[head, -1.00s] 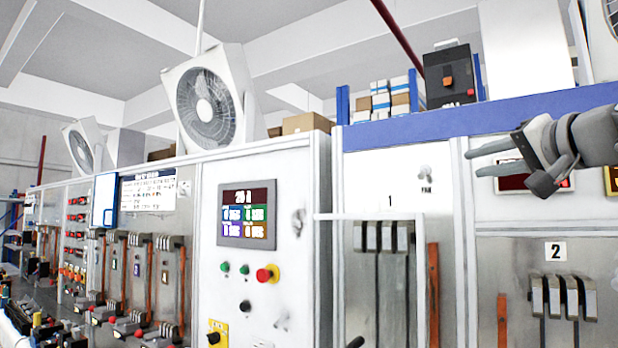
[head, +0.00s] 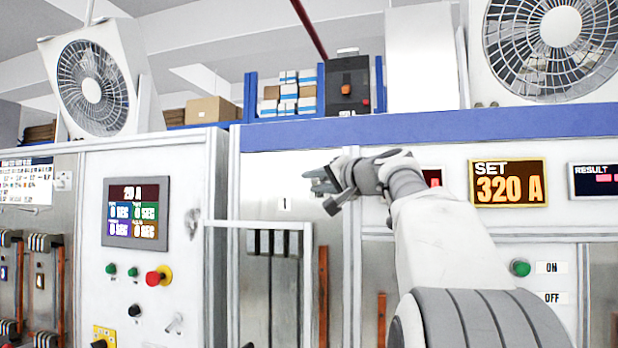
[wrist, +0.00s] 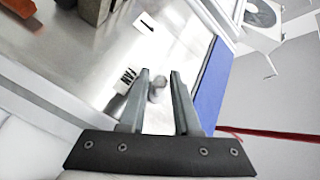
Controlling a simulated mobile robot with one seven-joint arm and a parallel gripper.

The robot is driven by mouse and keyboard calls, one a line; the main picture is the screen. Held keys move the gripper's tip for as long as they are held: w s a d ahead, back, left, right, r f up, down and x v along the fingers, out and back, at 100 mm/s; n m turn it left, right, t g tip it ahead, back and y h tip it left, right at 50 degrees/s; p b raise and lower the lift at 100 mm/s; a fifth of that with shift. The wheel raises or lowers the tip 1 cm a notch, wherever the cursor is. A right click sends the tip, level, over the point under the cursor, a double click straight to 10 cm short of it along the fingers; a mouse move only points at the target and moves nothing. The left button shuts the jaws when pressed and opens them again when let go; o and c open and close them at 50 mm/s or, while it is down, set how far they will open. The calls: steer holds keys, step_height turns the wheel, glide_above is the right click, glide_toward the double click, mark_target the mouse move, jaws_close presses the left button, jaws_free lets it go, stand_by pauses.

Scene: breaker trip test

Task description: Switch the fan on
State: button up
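The fan switch (wrist: 157,88) is a small metal toggle on the bare steel panel, beside a white tag reading FAN (wrist: 127,77). In the wrist view it shows between the two fingers of my gripper (wrist: 159,73), which is open and empty. Whether the fingers touch it I cannot tell. In the head view my gripper (head: 313,181) is in front of the steel panel above door 1, and the switch is hidden behind it. One large box fan (head: 92,88) stands on top of the cabinets at left, another (head: 560,27) at upper right.
A display panel (head: 135,213) with green buttons and a red knob (head: 158,276) is left of my arm. A framed door (head: 306,270) stands below my gripper. A SET 320 A display (head: 508,184) and a green button (head: 520,268) are at right.

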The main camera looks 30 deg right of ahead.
jaws_close()
